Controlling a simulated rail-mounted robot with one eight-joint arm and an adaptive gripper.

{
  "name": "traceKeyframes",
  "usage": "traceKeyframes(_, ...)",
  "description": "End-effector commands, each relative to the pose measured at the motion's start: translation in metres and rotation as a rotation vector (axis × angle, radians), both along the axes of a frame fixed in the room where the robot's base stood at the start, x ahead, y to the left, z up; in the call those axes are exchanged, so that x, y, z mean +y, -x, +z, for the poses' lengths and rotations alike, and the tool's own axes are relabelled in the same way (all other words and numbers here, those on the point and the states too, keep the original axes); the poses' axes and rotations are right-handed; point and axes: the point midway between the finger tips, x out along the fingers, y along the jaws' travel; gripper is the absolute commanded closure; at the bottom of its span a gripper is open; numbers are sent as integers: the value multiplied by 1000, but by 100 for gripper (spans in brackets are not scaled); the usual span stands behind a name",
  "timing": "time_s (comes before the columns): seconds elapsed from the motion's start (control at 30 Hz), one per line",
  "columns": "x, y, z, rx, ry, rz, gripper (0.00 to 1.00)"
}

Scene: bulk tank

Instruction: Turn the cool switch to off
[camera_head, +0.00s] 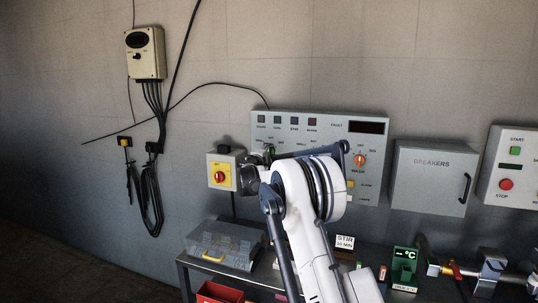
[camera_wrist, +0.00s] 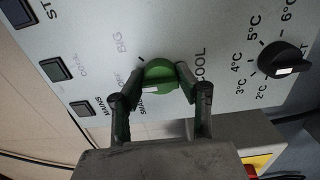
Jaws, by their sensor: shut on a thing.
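The cool switch (camera_wrist: 160,76) is a round green knob on the grey control panel, with the word COOL beside it in the wrist view. Labels SMALL, OFF and BIG stand on its left side there, partly hidden by a finger. A white mark shows on the knob's lower edge, near the SMALL label; its exact direction is hard to tell. My gripper (camera_wrist: 159,74) is shut on the knob, one dark finger on each side. In the head view, my arm hides most of this part of the panel (camera_head: 330,119).
A black temperature dial (camera_wrist: 284,60) sits to the right of the knob in the wrist view. A yellow box with a red switch (camera_head: 219,175) is close left of my arm in the head view. The breakers box (camera_head: 425,180) is on the right. A cluttered bench stands below.

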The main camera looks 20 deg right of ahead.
Motion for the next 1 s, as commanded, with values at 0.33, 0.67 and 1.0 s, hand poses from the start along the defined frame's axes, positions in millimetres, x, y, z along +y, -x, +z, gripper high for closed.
traceKeyframes(0.33,0,0,0,1,1,0,93)
traceKeyframes(0.67,0,0,0,1,1,0,48)
traceKeyframes(1.0,18,17,1,1,1,1,48)
